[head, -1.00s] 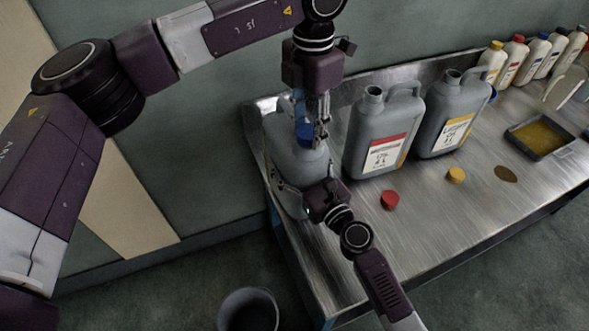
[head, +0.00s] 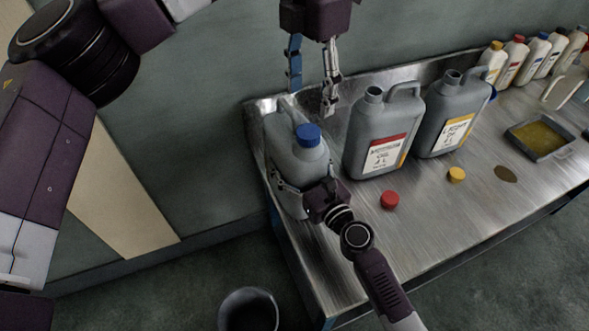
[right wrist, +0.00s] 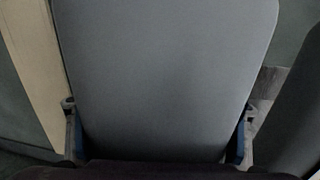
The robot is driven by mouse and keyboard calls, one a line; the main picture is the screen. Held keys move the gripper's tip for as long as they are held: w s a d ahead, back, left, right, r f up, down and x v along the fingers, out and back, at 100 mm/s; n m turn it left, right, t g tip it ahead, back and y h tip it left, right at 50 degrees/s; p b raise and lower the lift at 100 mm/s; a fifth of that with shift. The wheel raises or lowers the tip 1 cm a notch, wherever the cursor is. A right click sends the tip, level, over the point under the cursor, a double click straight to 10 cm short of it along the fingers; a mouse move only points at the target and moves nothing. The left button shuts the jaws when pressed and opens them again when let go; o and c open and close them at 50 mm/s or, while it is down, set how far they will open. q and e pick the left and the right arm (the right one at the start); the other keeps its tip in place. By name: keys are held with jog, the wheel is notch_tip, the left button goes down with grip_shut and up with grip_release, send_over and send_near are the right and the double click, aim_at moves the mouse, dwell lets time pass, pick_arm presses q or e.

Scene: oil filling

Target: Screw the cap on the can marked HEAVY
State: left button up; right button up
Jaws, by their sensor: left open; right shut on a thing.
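A grey can (head: 292,160) stands at the left end of the metal table, its label out of sight. A blue cap (head: 308,135) sits on its mouth; I cannot tell how tight it is. My left gripper (head: 311,88) is open and empty above the cap, clear of it. My right gripper (head: 305,187) is shut around the can's body from the front. The right wrist view shows the can's grey wall (right wrist: 165,70) filling the space between the fingers.
Two more grey cans, one red-labelled (head: 385,155) and one yellow-labelled (head: 455,138), stand uncapped to the right. A red cap (head: 390,200) and a yellow cap (head: 456,174) lie before them. Several bottles (head: 535,55) and a tray (head: 540,140) are farther right. A bin (head: 248,308) stands on the floor.

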pick_arm(q)
jog(key=shift+r, duration=1.5)
pick_arm(e)
jog(key=o, duration=2.4)
jog(key=shift+o, duration=0.2)
jog(key=shift+s, duration=0.1)
jog(key=v, duration=1.2)
